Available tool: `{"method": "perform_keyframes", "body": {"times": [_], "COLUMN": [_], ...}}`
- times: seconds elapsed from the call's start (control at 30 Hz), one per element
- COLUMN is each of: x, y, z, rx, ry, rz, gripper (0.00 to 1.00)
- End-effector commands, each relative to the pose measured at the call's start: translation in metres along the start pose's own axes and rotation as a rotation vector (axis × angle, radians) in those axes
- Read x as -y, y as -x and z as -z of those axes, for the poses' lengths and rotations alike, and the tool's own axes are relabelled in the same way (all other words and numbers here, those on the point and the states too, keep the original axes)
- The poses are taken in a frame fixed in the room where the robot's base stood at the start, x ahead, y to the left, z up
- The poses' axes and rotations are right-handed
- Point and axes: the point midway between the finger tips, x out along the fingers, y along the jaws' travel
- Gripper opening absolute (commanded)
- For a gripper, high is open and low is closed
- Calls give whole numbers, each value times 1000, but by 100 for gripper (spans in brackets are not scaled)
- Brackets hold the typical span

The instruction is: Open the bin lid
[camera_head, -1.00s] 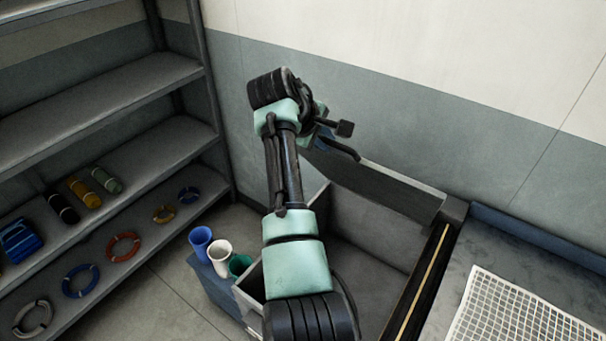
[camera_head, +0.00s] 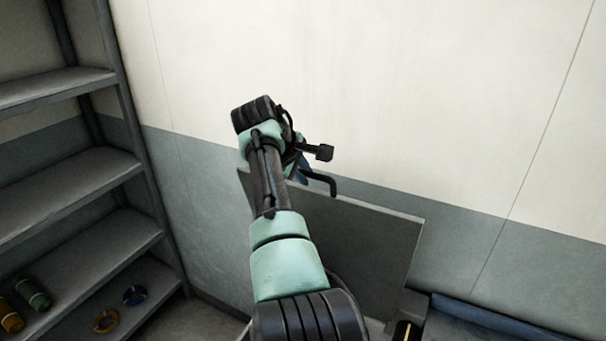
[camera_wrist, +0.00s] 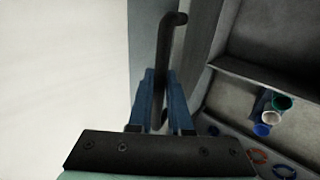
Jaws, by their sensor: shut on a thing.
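The bin lid (camera_head: 365,245) is a flat dark grey panel standing steeply raised in front of the wall in the head view. Its black bar handle (camera_head: 322,180) sticks out near its upper left edge. My gripper (camera_head: 303,172) is at that handle, mostly hidden behind my own wrist. In the wrist view, the blue fingers of my gripper (camera_wrist: 162,108) are closed around the black handle (camera_wrist: 166,55), whose bent end reaches up beyond the fingertips. The bin body is almost wholly below the head view and hidden by my arm.
Shelving (camera_head: 75,200) stands at the left, with bottles and rings on its lower shelves. The wall (camera_head: 400,90) is close behind the lid. A blue-edged counter (camera_head: 480,320) is at lower right. Green, white and blue cups (camera_wrist: 270,118) show in the wrist view.

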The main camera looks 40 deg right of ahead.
Motion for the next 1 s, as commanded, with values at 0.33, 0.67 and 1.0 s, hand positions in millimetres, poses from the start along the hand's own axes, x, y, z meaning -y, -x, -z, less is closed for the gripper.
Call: {"method": "perform_keyframes", "body": {"times": [0.33,0.67,1.0], "x": [3,2,2], "y": [-2,-1,4], "z": [-1,0,0], "rx": [3,2,1], "ry": [2,1,0], "rz": [7,5,1], "gripper": [0,46,46]}}
